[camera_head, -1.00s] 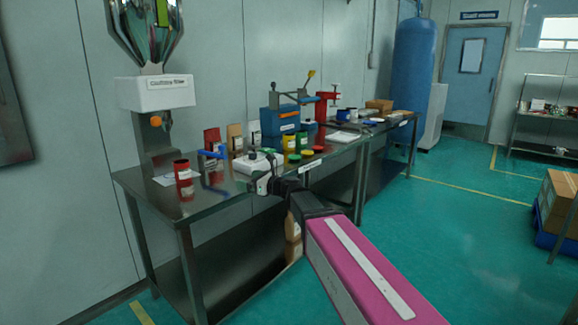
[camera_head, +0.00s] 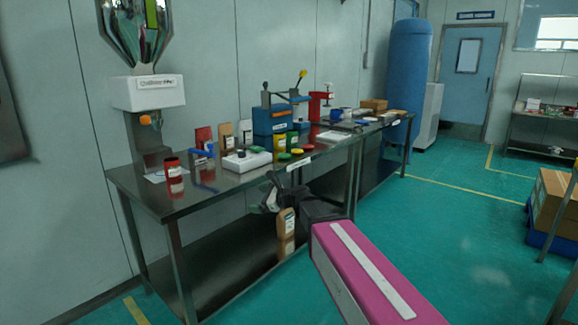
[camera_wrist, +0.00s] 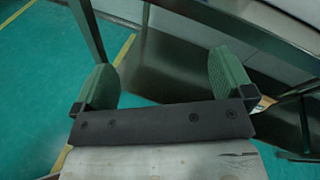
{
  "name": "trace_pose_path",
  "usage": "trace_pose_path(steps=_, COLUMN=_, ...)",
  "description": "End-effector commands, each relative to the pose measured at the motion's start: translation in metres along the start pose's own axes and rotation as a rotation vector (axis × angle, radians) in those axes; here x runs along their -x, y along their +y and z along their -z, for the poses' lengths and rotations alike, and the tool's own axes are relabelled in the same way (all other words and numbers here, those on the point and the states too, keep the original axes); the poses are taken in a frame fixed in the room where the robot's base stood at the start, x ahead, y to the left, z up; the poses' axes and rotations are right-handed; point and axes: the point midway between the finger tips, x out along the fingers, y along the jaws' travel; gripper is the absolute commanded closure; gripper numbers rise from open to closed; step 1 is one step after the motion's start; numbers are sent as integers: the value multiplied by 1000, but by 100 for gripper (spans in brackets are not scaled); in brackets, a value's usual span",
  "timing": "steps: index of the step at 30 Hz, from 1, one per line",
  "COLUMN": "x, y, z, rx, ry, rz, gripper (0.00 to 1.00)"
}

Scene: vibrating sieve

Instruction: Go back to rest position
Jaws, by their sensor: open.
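My gripper (camera_head: 272,190) is in front of the near table's front edge, a little below the tabletop. In the wrist view its two green fingers (camera_wrist: 165,75) are spread wide with nothing between them, so it is open and empty. My pink arm link reaches up from the lower right of the head view. The steel table (camera_head: 190,207) stands behind the gripper, and its legs and lower shelf show beyond the fingers in the wrist view.
On the table are a red can (camera_head: 174,178), a white device (camera_head: 247,160), a blue machine (camera_head: 271,120) and several small jars. A white sieve unit (camera_head: 148,92) stands at the left end. A brown bag (camera_head: 286,224) is below the tabletop.

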Motion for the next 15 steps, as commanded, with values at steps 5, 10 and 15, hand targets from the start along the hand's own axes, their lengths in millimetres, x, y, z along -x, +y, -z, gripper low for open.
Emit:
trace_pose_path(steps=5, x=24, y=21, z=47, rx=226, ry=140, rz=-79, gripper=1)
trace_pose_path(steps=10, x=66, y=52, z=114, rx=544, ry=324, rz=-252, gripper=1)
trace_pose_path(steps=15, x=131, y=89, z=188, rx=891, ry=497, rz=-555, gripper=1)
